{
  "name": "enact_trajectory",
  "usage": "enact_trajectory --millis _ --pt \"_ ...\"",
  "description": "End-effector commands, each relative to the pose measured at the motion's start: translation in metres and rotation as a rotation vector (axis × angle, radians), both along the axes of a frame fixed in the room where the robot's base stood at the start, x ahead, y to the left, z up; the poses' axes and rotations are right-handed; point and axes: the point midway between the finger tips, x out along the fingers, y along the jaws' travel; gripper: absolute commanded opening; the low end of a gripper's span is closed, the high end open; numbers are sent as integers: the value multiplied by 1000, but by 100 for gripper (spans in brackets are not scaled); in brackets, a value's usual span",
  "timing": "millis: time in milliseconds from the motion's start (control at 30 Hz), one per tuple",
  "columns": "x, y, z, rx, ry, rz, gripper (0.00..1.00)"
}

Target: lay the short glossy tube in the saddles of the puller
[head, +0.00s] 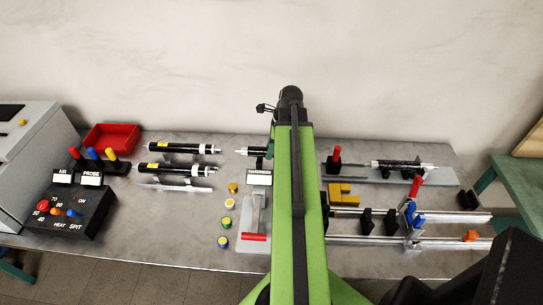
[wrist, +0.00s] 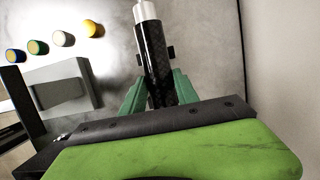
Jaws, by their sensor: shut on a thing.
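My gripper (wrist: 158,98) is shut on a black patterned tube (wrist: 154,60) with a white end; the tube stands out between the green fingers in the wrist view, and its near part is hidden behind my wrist. In the head view the white end and a dark stretch of this tube (head: 255,151) show left of my arm, which hides the rest. The puller, with its rails (head: 455,217) and two black saddles (head: 366,222), is at the right of the table. No tube lies in the saddles. A blue part with a red handle (head: 414,190) stands beside them.
A patterned tube (head: 398,165) lies on a grey plate at the back right, near a red-topped post (head: 336,157). A yellow block (head: 343,193) stands by the rails. Black tubes (head: 180,148) with yellow labels, a red tray (head: 112,137) and a control box (head: 75,212) are at the left.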

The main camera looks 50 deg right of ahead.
Motion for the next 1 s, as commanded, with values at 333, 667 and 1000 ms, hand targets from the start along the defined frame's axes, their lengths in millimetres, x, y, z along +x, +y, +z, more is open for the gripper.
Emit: enact_trajectory --millis 333,667,1000 --pt "0 0 -16 0 0 0 0" --pt "0 0 -19 0 0 0 58" --pt "-1 -1 -16 0 0 -1 58"
